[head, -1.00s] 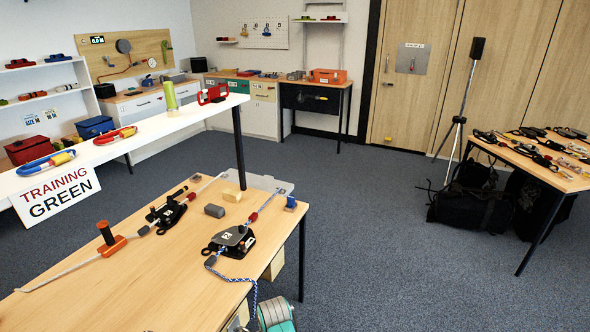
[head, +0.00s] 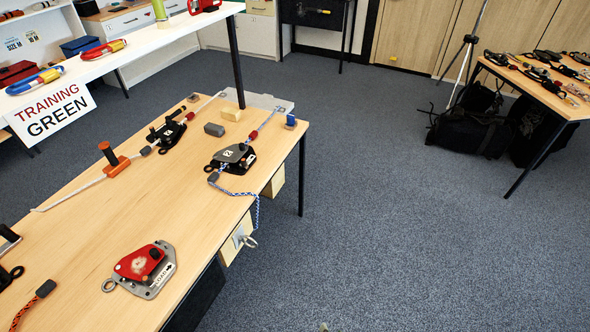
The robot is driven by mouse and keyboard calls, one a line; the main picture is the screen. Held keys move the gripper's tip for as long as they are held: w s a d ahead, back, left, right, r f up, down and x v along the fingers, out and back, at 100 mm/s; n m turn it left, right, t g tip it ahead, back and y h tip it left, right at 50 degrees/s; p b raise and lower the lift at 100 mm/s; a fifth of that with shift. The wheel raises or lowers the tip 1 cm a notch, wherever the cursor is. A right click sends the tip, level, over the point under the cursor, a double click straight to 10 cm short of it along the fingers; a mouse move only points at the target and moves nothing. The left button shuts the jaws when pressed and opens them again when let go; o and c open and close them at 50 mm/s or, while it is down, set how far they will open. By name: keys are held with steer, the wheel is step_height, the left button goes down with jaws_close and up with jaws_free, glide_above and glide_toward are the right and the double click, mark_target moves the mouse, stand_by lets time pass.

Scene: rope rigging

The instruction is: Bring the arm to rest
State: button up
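My gripper is not in view, and no clear part of my arm shows in the head view. A tiny pale tip (head: 323,327) at the bottom edge is too small to identify. The wooden table (head: 160,215) stands at the left. On it lie a red and grey rope device (head: 143,267) near the front edge and a black device (head: 231,157) with a blue-white rope hanging over the edge. An orange device with a dark upright handle (head: 114,163) and another black device (head: 168,132) lie farther back.
A white shelf (head: 130,52) with a "Training Green" sign (head: 50,112) runs above the table's far side. A second table (head: 552,100) with gear stands at the right, black bags (head: 470,127) beside it. The carpet (head: 400,230) between is clear.

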steer(key=s+d+r+n+t+h, duration=0.1)
steer(key=s+d+r+n+t, duration=0.1)
steer(key=s+r, duration=1)
steer(key=s+d+r+n+t, duration=0.3)
steer(key=s+d+r, duration=0.2)
steer(key=s+r, duration=0.7)
step_height(320, 180, up, 6)
steer(key=shift+s+d+f+t+h, duration=0.1)
steer(key=shift+s+d+t+h, duration=0.2)
steer(key=shift+t+h, duration=0.1)
